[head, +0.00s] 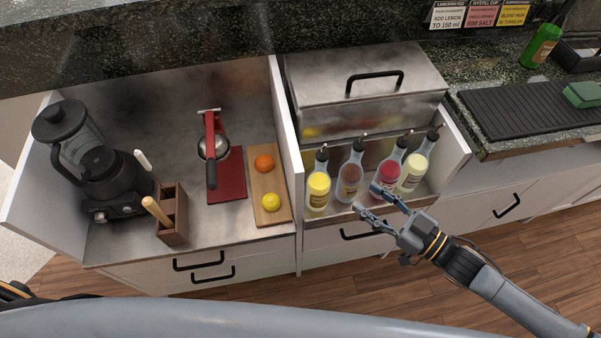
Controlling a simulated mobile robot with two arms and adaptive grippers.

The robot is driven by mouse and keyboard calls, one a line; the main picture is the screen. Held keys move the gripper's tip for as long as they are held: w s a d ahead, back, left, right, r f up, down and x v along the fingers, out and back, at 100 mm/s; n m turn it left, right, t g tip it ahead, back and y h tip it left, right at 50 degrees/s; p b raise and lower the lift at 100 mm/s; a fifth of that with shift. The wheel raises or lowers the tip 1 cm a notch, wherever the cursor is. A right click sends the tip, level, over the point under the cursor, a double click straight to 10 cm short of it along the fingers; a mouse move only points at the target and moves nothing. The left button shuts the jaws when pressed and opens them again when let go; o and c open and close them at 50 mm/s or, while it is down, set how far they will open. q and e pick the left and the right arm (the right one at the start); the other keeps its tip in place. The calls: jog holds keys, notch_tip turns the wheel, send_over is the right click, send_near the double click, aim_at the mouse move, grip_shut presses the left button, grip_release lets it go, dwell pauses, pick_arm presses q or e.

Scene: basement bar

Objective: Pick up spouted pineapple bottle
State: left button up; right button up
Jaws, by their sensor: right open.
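Several spouted bottles stand upright in a row in the metal well. From left to right they are a bright yellow bottle (318,190), a brownish bottle (349,180), a red bottle (387,175) and a pale yellow bottle (414,170). The labels are too small to read, so I cannot tell for sure which yellow one is pineapple. My right gripper (367,198) is open and empty. Its fingers point left, in front of the brownish and red bottles, and appear to overlap the red bottle's lower part. My left gripper is not in view.
A lidded steel box (366,92) stands behind the bottles. The well's front rim (336,215) and white side panels bound them. Left are a blender (90,165), a wooden holder (172,217), a red press (211,150) and a fruit board (269,207). A black mat (525,105) lies right.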

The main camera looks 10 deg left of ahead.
aim_at(322, 166)
jog(key=shift+y, duration=0.3)
jog(key=x, duration=0.4)
jog(key=r+p+x, duration=0.1)
jog(key=x, duration=0.3)
jog(key=p+x, duration=0.1)
jog(key=x, duration=0.4)
jog(key=shift+s+a+r, duration=0.15)
jog(key=shift+s+r, duration=0.15)
jog(key=shift+r, duration=0.05)
jog(key=shift+w+a, duration=0.2)
jog(key=shift+a, duration=0.1)
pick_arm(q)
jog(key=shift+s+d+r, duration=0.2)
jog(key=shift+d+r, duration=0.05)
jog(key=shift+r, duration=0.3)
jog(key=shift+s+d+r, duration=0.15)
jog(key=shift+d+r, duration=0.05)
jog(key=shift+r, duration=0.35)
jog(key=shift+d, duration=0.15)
pick_arm(e)
grip_shut()
